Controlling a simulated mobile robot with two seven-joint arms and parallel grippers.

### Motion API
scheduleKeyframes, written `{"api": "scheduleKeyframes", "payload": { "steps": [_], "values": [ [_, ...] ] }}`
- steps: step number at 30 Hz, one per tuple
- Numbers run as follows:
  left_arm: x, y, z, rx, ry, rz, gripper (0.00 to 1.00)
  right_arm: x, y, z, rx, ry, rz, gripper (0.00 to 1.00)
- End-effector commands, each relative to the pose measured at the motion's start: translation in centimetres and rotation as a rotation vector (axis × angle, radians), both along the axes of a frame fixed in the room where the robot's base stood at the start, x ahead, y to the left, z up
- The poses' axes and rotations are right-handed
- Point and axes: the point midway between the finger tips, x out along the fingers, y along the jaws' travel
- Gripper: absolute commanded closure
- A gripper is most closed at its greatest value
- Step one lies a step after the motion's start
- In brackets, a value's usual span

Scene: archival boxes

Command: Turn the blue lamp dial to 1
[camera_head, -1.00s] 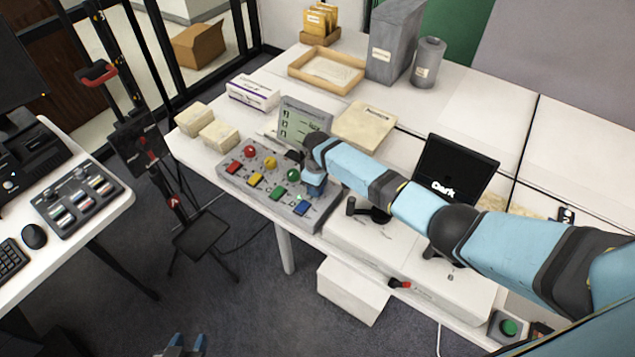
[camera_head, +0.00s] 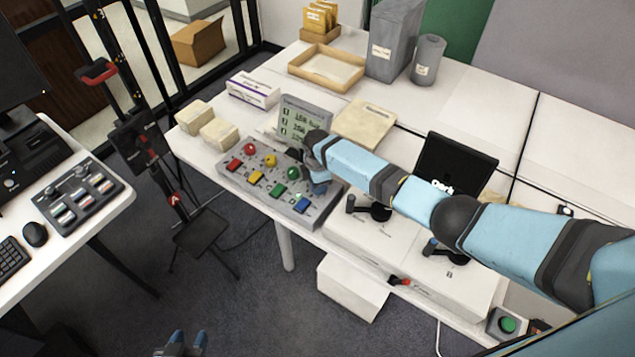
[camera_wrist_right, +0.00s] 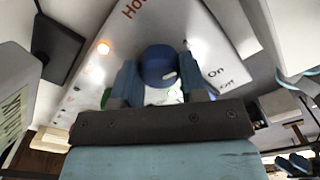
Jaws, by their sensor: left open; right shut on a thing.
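The blue dial (camera_wrist_right: 158,62) is a round blue knob with a pale mark; it shows in the right wrist view between the fingers of my right gripper (camera_wrist_right: 160,82), which is shut on it. In the head view my right gripper (camera_head: 312,178) is at the right end of the grey control panel (camera_head: 262,192), and its wrist hides the blue dial there. Red (camera_head: 250,149), yellow (camera_head: 270,160) and green (camera_head: 293,173) knobs stand in a row on the panel. I cannot read the dial's number. My left gripper (camera_head: 187,343) is open and empty, low over the floor.
A display (camera_head: 303,120) stands behind the panel. Red, yellow, green and blue buttons line the panel's front. A cream folder (camera_head: 365,123), wooden tray (camera_head: 327,68) and dark screen (camera_head: 456,165) are on the table. Black levers sit right of the panel, under my right arm.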

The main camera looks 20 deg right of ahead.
Motion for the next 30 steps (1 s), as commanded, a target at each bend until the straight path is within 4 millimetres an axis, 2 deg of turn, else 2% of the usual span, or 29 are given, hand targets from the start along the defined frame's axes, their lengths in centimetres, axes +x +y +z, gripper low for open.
{"api": "scheduleKeyframes", "payload": {
  "steps": [8, 21, 22, 24, 25, 30],
  "values": [
    [0.03, -0.02, 0.01, 0.0, -0.001, 0.0, 0.57, 0.03, 0.13, 0.06, 0.002, -0.001, 0.067, 0.85],
    [0.01, -0.02, -0.06, 0.0, 0.0, 0.0, 0.57, 0.02, 0.13, 0.05, 0.001, -0.001, 0.076, 0.85],
    [0.0, -0.02, -0.06, -0.001, 0.0, -0.001, 0.57, 0.02, 0.13, 0.05, 0.001, -0.001, 0.076, 0.56],
    [-0.01, -0.03, -0.09, 0.0, 0.001, -0.001, 0.57, 0.02, 0.12, 0.05, 0.001, -0.001, 0.075, 0.4],
    [-0.02, -0.03, -0.1, 0.0, 0.001, -0.001, 0.57, 0.01, 0.11, 0.04, 0.001, -0.001, 0.075, 0.36],
    [-0.03, -0.03, -0.15, 0.0, 0.002, -0.001, 0.57, 0.01, 0.06, 0.03, 0.001, -0.001, 0.074, 0.36]
  ]
}}
